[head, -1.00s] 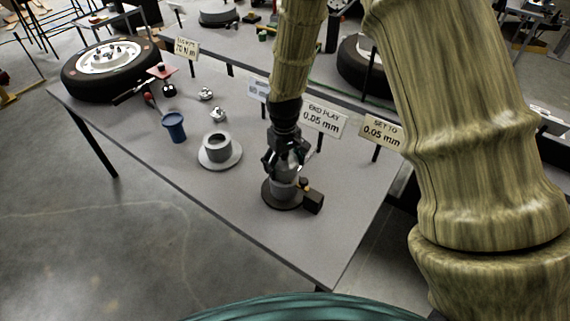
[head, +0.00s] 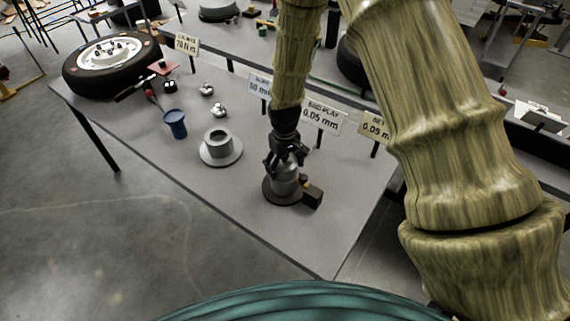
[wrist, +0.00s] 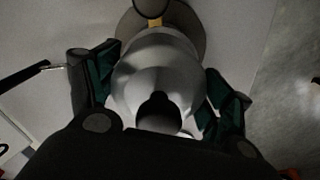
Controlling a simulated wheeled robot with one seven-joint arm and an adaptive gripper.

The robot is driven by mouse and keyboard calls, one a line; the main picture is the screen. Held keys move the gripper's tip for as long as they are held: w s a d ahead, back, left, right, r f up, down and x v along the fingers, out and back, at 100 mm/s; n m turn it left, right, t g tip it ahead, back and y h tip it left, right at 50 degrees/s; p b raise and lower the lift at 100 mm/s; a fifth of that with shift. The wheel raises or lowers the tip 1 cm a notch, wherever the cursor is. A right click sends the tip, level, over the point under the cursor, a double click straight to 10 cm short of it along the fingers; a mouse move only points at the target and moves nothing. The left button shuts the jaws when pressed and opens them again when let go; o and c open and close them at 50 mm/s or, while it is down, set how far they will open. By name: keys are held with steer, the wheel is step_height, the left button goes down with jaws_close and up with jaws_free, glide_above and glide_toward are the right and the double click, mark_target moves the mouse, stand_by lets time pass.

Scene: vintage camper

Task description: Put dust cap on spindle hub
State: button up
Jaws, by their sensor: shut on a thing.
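My gripper (head: 287,156) is above the right part of the grey table and points down, its fingers closed around a silvery rounded piece, which looks like the dust cap (wrist: 150,65). The cap fills the space between the fingers in the wrist view. Directly below is the grey spindle hub (head: 284,186) on a dark round base (head: 272,196), with a small black box-like gauge (head: 313,195) at its right side. The fingers hide where cap and hub meet, so I cannot tell whether the cap is seated. The dark base also shows in the wrist view (wrist: 191,18).
A flanged grey ring part (head: 221,152) stands left of the hub. A blue cup (head: 175,124), small metal pieces (head: 219,110) and a wheel (head: 110,62) lie farther left. Placards, including END PLAY (head: 321,117), line the back edge. The table front is clear.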

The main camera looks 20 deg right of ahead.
steer(key=shift+f, duration=0.15)
steer(key=o, duration=1.1)
steer(key=shift+r+b, duration=1.7)
steer(key=shift+r, duration=4.5)
steer(key=shift+r, duration=0.1)
